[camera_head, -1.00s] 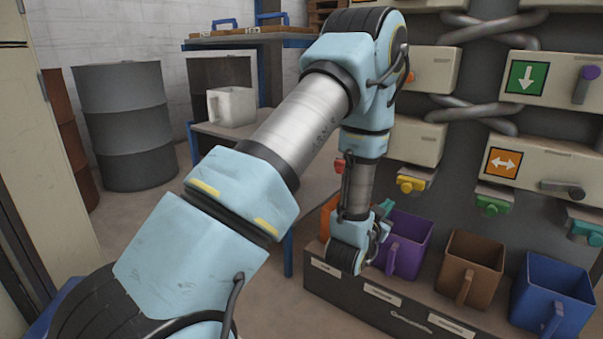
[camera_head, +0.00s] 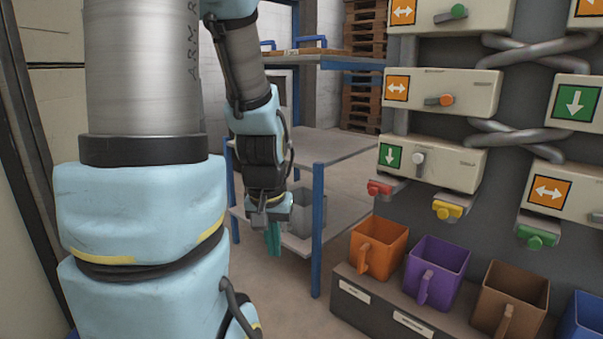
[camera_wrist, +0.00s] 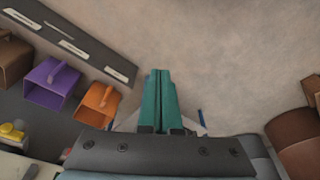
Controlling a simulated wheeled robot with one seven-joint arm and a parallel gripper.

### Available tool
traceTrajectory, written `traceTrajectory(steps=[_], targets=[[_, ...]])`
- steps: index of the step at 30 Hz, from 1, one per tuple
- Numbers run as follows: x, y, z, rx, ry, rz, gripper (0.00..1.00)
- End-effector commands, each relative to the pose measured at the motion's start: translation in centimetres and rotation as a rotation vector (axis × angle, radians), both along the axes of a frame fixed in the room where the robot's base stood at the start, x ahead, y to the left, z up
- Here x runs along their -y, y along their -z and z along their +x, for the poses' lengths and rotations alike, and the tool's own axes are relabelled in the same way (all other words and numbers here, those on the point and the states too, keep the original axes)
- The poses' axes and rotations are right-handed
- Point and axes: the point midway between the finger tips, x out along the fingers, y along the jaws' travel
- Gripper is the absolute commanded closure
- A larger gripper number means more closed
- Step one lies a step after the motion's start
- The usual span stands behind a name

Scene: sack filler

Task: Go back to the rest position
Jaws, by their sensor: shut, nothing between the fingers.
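My gripper (camera_head: 273,238) hangs at the end of my light blue arm, left of the machine and in front of the blue-legged shelf unit. Its teal fingers point down and are closed together with nothing between them. The wrist view also shows the closed teal fingers of my gripper (camera_wrist: 159,75), above bare floor. No task object is in hand.
An orange bin (camera_head: 378,249), a purple bin (camera_head: 437,270) and a brown bin (camera_head: 512,295) stand on a dark ledge (camera_head: 350,303) right of my gripper. Machine panels (camera_head: 440,95) rise above. The shelf unit (camera_head: 318,230) is close behind my gripper, with a grey bin (camera_head: 302,215) on its lower shelf.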

Motion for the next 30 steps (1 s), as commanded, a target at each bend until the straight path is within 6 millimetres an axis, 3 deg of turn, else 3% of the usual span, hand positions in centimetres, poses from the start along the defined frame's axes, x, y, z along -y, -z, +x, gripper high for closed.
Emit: traceTrajectory(steps=[2,3,11,30], targets=[[-1.4,-0.8,-2.3,-0.065,-0.046,0.006,1.0],[-1.2,-2.4,-2.1,-0.064,-0.038,0.007,1.0],[-1.1,-7.9,-2.0,-0.062,-0.034,0.006,1.0],[-1.1,-28.1,-1.9,-0.061,-0.033,0.006,1.0]])
